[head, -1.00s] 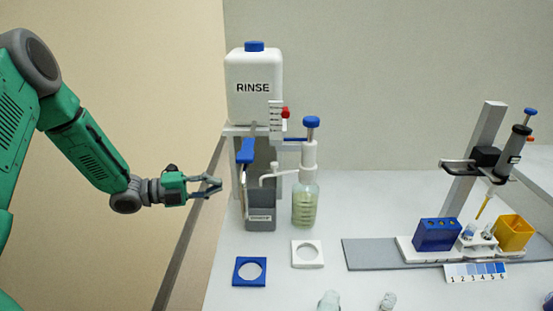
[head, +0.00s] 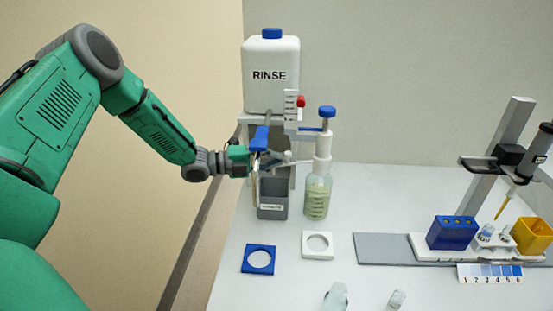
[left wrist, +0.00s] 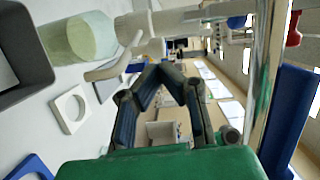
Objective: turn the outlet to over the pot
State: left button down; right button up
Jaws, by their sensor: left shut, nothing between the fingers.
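The white outlet spout (head: 297,161) comes off the side of the dispenser on the pale-green bottle (head: 317,198). It also shows in the left wrist view as a bent white tube (left wrist: 112,69). The grey pot (head: 272,200), with a label on its front, stands left of the bottle; part of it shows in the left wrist view (left wrist: 22,55). My left gripper (head: 275,160) is shut and empty, above the pot's back and close to the spout. In the left wrist view its fingertips (left wrist: 162,72) meet beside the spout; contact cannot be told. My right gripper is out of view.
A RINSE tank (head: 270,75) on a stand and a blue lever (head: 260,138) are close to my left gripper. Blue (head: 259,259) and white (head: 318,245) square rings lie in front. A pipette stand with a blue rack (head: 452,233) is at right.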

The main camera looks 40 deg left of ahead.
pick_arm(q)
jog(key=shift+w+d, duration=0.35)
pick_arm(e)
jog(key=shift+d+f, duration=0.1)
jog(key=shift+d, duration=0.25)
pick_arm(q)
jog(key=shift+a, duration=0.1)
jog(key=shift+w+a+f, duration=0.1)
jog(key=shift+w+a, duration=0.05)
jog(key=shift+a, duration=0.1)
jog(key=shift+w+a+b, duration=0.5)
jog(key=shift+b, duration=0.2)
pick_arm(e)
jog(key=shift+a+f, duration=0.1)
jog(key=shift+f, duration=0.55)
pick_arm(q)
jog(key=shift+a, duration=0.25)
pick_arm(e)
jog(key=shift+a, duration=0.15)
pick_arm(q)
jog(key=shift+d, duration=0.15)
